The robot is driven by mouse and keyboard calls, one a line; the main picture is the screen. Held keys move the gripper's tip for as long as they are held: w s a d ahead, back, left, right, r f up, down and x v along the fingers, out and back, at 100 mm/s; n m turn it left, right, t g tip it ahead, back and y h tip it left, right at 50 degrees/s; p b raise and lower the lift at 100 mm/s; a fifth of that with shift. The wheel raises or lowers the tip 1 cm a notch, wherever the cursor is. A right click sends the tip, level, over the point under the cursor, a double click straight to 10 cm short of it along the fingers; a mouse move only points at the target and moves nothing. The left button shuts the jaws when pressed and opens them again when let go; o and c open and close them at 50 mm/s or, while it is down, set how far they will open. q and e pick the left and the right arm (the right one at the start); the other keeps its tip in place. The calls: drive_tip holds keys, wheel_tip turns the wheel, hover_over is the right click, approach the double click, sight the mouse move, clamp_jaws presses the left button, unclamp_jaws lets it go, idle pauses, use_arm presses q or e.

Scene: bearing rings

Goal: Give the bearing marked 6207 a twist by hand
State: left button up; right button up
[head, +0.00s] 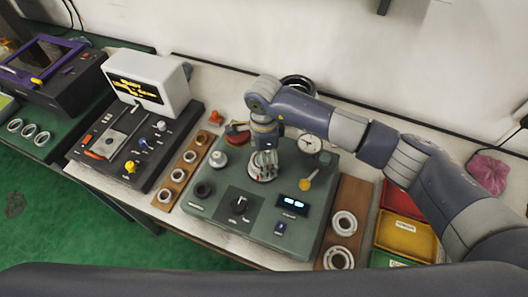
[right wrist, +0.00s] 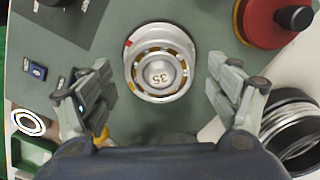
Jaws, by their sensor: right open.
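A silver bearing ring with brassy balls (right wrist: 160,73) sits on a round seat of the green test unit, around a hub marked 35. No 6207 marking is legible on it. In the head view the seat area (head: 262,175) is mostly hidden by my right gripper. My right gripper (head: 264,163) points down over it; in the right wrist view the open fingers (right wrist: 160,82) stand on either side of the bearing, apart from it. The green test unit (head: 215,212) has a black knob, a lit display and a dial gauge (head: 310,143). My left gripper is not in view.
A wooden board with several rings (head: 178,175) lies left of the unit, another board (head: 346,190) with large rings lies right. Red, yellow and green bins (head: 405,236) stand farther right. A dark ring (head: 298,84) is behind, beside a red disc (right wrist: 265,20) in the wrist view.

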drive_tip(key=shift+c, duration=0.8)
drive_tip(key=c, duration=1.2)
drive_tip(key=shift+n+b, duration=0.7)
drive_tip(key=shift+b, duration=0.15)
use_arm(q)
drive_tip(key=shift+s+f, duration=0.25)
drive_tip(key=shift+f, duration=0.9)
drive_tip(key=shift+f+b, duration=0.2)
drive_tip(key=shift+b, duration=0.3)
use_arm(e)
drive_tip(key=shift+n, duration=0.5)
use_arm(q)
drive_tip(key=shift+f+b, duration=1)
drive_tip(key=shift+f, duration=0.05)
use_arm(e)
drive_tip(key=shift+n, duration=0.8)
use_arm(q)
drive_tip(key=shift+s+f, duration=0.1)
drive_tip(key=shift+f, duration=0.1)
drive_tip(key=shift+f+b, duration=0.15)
drive_tip(key=shift+b, duration=0.2)
use_arm(e)
drive_tip(key=shift+n, duration=0.3)
